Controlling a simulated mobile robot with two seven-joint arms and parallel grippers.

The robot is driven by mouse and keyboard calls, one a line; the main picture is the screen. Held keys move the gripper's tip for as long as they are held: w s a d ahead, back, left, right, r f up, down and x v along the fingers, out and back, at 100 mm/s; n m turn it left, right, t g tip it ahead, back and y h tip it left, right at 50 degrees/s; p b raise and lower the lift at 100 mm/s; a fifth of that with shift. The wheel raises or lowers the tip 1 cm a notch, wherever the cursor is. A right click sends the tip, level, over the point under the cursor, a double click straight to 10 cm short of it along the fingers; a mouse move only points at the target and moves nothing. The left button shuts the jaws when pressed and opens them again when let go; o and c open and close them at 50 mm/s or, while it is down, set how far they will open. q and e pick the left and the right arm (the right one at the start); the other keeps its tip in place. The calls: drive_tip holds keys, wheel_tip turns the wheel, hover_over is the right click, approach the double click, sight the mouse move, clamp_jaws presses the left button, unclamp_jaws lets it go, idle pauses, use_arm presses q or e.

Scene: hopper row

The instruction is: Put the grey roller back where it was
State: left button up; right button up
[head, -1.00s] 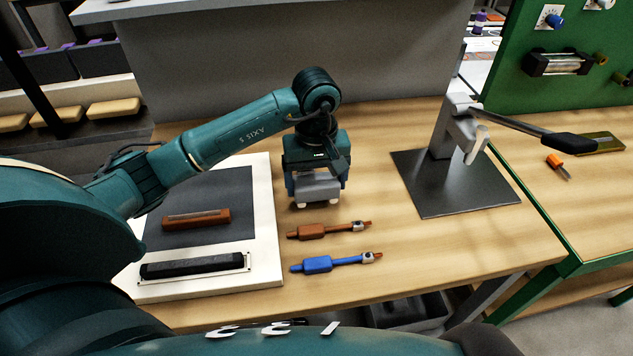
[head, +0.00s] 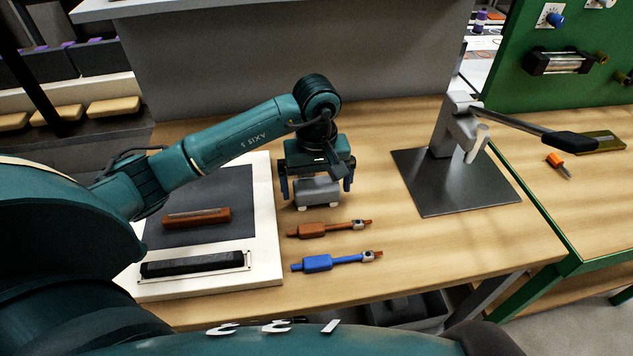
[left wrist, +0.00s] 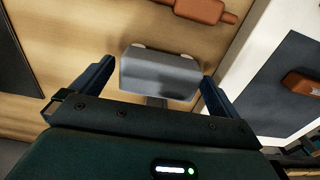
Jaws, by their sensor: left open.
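The grey roller (head: 317,191) is a grey block with small white ends at its lower corners. It appears to rest on the wooden table, to the right of the white board and behind the brown-handled tool. My left gripper (head: 316,184) is open above it, with one finger on each side of the block and gaps to both. The left wrist view shows the roller (left wrist: 160,75) between the spread fingers, with a short grey stem partly hidden by my gripper. My right gripper is not in view.
A brown-handled tool (head: 313,230) and a blue-handled tool (head: 318,263) lie in front of the roller. The white board (head: 263,220) with a dark panel is to the left. A stand on a dark plate (head: 440,200) is to the right. Bare table lies between.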

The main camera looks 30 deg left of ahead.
sight(317, 184)
use_arm(q)
wheel_tip(317, 184, up, 12)
drive_tip(key=b, duration=0.1)
idle(0.7)
